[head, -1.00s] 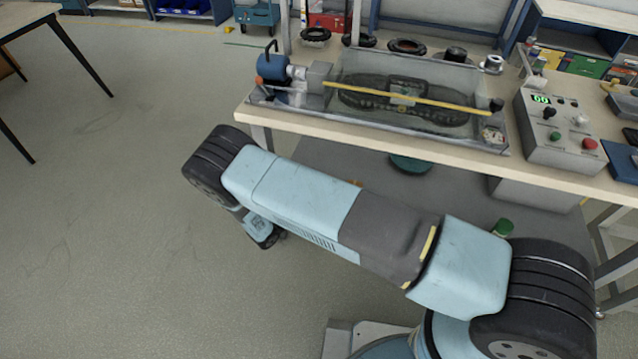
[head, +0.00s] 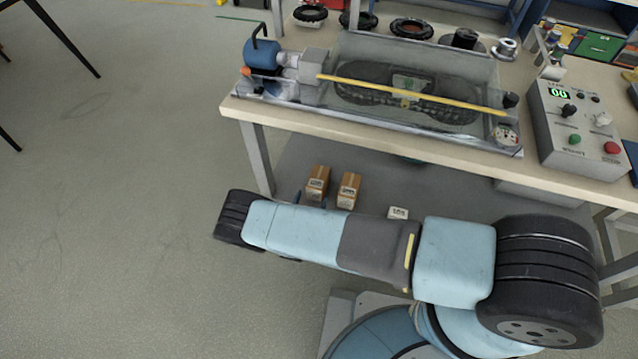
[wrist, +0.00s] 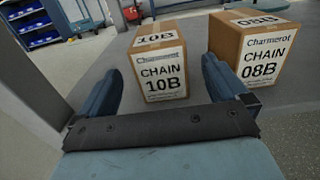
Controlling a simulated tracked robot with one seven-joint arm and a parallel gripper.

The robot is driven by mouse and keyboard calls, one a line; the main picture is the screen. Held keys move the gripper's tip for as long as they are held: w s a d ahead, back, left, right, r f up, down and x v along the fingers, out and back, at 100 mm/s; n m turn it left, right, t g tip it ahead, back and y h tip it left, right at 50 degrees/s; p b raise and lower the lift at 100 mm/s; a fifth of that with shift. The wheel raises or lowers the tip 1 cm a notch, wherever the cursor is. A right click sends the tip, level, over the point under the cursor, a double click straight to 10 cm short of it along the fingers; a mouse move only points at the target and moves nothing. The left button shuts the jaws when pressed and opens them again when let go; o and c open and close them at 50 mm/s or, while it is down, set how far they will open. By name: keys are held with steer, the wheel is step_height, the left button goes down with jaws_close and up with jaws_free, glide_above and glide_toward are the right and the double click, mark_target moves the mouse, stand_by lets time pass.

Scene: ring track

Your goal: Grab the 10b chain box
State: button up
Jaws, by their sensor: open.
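The 10B chain box (wrist: 160,72) is a brown carton with white labels reading "CHAIN 10B". In the wrist view it stands upright just ahead, between the lines of my two fingers. My gripper (wrist: 162,78) is open, with one blue finger to the left of the box and one to its right. The fingers hold nothing. In the head view my arm hides most of the gripper. Two brown cartons, a left one (head: 318,183) and a right one (head: 348,190), stand under the bench there; their labels are too small to read.
An 08B chain box (wrist: 258,50) stands close to the right of the 10B box, near my right finger. Another labelled box (head: 398,213) is partly hidden by my arm. The bench top (head: 400,135) overhangs the boxes, with a leg (head: 257,160) on the left.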

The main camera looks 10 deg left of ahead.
mark_target(317, 183)
steer(key=shift+w+d, duration=0.15)
steer(key=shift+w, duration=1.95)
steer(key=shift+w+d, duration=0.1)
steer(key=shift+w, duration=1.95)
steer(key=c, duration=1.7)
steer(key=shift+c, duration=0.3)
steer(key=shift+r, duration=0.15)
